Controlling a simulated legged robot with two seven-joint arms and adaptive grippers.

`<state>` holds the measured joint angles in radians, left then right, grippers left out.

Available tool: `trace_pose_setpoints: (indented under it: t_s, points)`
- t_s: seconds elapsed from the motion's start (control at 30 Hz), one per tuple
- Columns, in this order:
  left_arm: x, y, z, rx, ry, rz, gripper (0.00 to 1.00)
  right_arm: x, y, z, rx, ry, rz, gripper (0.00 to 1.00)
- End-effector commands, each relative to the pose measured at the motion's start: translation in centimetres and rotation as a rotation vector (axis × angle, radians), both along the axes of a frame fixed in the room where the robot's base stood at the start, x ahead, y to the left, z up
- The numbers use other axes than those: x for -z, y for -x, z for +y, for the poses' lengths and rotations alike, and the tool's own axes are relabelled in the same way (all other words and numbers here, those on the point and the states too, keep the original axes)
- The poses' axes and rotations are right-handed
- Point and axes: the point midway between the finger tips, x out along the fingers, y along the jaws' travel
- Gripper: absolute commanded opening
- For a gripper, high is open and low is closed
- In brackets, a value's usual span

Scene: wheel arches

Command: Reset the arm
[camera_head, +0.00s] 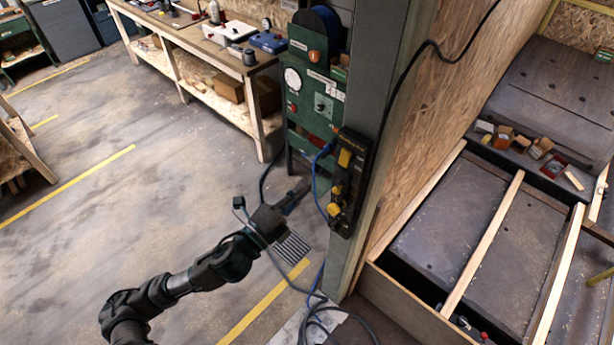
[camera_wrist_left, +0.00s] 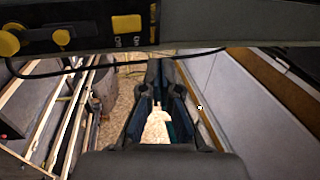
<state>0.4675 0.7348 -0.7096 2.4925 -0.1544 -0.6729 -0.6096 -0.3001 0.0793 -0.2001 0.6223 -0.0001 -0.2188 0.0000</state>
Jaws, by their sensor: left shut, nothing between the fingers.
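My left arm comes in from the lower left in the head view. Its gripper (camera_head: 296,196) is beside the grey post (camera_head: 342,268), in front of the lower part of the green machine (camera_head: 312,100). In the left wrist view the gripper's dark fingers (camera_wrist_left: 157,78) come together at their tips, with nothing between them. The black control box (camera_head: 347,185) with yellow knobs is on the post, just right of the gripper. It also shows across the top left of the left wrist view (camera_wrist_left: 62,38). My right gripper is in neither view.
Cables (camera_head: 318,312) hang and lie around the post's foot. A plywood wall (camera_head: 440,90) and a wood-framed bed (camera_head: 495,262) are to the right. A workbench (camera_head: 185,38) with tools stands at the back. The concrete floor (camera_head: 120,200) at left is largely clear.

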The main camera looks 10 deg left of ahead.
Motion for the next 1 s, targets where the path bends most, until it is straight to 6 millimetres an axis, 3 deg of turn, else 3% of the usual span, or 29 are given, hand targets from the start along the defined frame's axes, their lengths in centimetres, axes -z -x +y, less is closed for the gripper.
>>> trace_pose_setpoints:
  t_s: [0.13,0.77,0.87,0.97,1.0]
  points:
    - [0.0,0.3,0.1,0.001,-0.001,0.002,0.00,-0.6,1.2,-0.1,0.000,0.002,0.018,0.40]
    - [0.7,-0.3,0.3,-0.009,0.004,0.018,0.00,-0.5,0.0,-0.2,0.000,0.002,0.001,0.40]
    - [3.4,-2.7,1.1,-0.044,0.031,0.087,0.00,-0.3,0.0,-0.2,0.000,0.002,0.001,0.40]
    - [8.8,-6.6,2.8,-0.111,0.081,0.211,0.00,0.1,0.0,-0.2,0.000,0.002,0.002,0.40]
    - [11.6,-8.2,3.7,-0.145,0.106,0.273,0.00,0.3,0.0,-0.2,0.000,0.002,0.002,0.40]
